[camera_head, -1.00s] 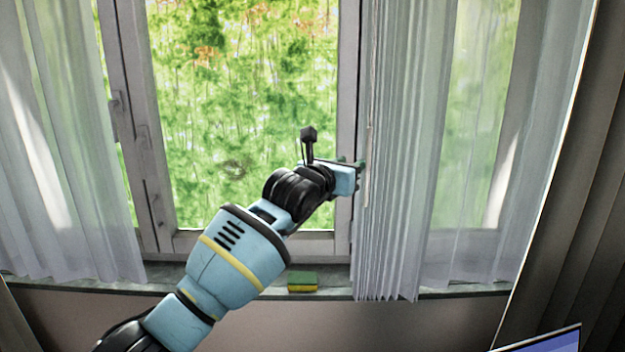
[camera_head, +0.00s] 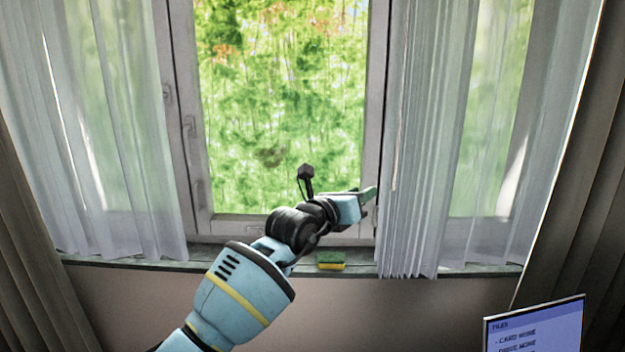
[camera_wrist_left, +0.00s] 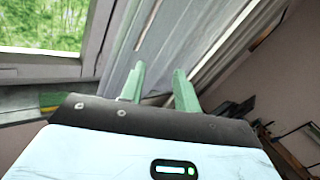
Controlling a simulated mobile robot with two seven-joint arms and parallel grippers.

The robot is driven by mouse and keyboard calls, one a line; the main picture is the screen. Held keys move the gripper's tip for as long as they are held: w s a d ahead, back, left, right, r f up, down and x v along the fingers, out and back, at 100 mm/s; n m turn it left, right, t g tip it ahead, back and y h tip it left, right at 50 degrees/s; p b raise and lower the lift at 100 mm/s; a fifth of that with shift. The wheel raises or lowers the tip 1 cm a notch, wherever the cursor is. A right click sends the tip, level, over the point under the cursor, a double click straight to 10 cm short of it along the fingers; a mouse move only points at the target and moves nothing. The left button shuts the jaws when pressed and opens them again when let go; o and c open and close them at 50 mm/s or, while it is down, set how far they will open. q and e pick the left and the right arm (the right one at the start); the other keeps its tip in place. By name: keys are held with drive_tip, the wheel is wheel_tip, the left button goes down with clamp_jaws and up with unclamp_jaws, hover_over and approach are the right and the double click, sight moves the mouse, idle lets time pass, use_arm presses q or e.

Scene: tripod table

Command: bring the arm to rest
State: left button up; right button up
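My left arm, light blue and black with a yellow band, reaches in from the bottom of the head view. My left gripper (camera_head: 370,195) is in front of the window, close to the white curtain's left edge; I cannot tell whether it touches the cloth. In the left wrist view, its two green fingers (camera_wrist_left: 159,72) stand apart with nothing between them, and the curtain shows behind the gap. My right gripper is in neither view.
A green and yellow sponge (camera_head: 331,260) lies on the windowsill (camera_head: 220,256) below my gripper. Sheer curtains hang left (camera_head: 110,170) and right (camera_head: 425,150) of the window. A screen (camera_head: 535,328) with text stands at the lower right.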

use_arm(q)
drive_tip(key=s+a+f+n+t+y, duration=0.1)
drive_tip(key=s+a+f+n+y, duration=0.1)
drive_tip(key=s+a+f+n, duration=0.65)
drive_tip(key=s+a+f+n+t+y, duration=0.1)
drive_tip(key=s+a+f+n+y, duration=0.25)
drive_tip(key=f+n, duration=0.9)
drive_tip(key=s+a+f+n+t+y, duration=0.15)
drive_tip(key=s+a+f+n, duration=0.5)
drive_tip(key=f, duration=0.75)
drive_tip(key=s+a+f+n+g+y, duration=0.1)
drive_tip(key=s+a+f+n+g, duration=0.1)
drive_tip(key=s, duration=0.7)
drive_tip(key=s+a+f+n+g+y, duration=0.1)
drive_tip(key=s+a+f+n+g, duration=0.2)
drive_tip(key=s+a+f+n, duration=0.2)
drive_tip(key=s+a+f+n+g+y, duration=0.1)
drive_tip(key=s+a+f+n, duration=0.3)
drive_tip(key=s+f, duration=0.4)
drive_tip(key=s+g, duration=0.1)
drive_tip(key=s, duration=0.5)
drive_tip(key=shift+a+f+g, duration=0.2)
drive_tip(key=shift+a+g, duration=0.15)
